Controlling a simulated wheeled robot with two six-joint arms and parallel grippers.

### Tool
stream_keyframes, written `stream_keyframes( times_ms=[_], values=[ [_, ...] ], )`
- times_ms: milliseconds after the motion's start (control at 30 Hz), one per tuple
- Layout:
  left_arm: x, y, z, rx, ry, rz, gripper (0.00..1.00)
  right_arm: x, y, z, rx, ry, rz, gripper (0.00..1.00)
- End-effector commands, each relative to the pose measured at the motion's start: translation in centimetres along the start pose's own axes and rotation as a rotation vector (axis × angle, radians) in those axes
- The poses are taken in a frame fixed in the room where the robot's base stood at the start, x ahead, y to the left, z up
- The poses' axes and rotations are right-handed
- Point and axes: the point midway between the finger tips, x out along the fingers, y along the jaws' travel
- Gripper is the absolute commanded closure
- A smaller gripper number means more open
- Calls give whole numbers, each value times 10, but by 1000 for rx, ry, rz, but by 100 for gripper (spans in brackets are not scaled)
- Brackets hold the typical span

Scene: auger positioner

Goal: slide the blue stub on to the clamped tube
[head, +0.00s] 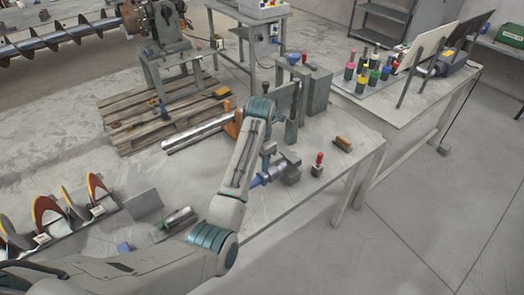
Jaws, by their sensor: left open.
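The long silver tube (198,133) lies along the back left of the grey table, with an orange clamp (232,124) at its right end. A blue stub (259,180) lies on the table in front of it, apart from the tube and against a grey round piece (285,172). My left gripper (266,164) points down just above and behind the stub. It is open, and its fingers are small and partly hidden by my forearm. I cannot tell whether they touch the stub. My right gripper is not in view.
A red-topped block (318,165) and a yellow-brown brush-like piece (343,144) stand to the right. Grey upright blocks (316,90) stand at the back. The table's front right is clear.

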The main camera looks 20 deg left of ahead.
Motion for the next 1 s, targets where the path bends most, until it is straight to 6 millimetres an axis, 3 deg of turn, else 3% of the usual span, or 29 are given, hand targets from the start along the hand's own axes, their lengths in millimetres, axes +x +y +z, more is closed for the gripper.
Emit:
stream_keyframes(
  times_ms=[200, 300, 433, 667, 1000],
  values=[
    [30, 0, -1, 2, 3, -2, 53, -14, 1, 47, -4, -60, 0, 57],
    [48, -1, -2, 2, 3, -2, 53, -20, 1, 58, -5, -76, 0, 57],
    [72, -1, -1, 3, 2, -2, 53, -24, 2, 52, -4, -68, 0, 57],
    [98, 0, -1, 2, 0, 0, 53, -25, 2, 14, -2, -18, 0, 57],
    [104, 0, -1, 2, -2, 1, 53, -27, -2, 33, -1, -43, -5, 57]
  ],
)
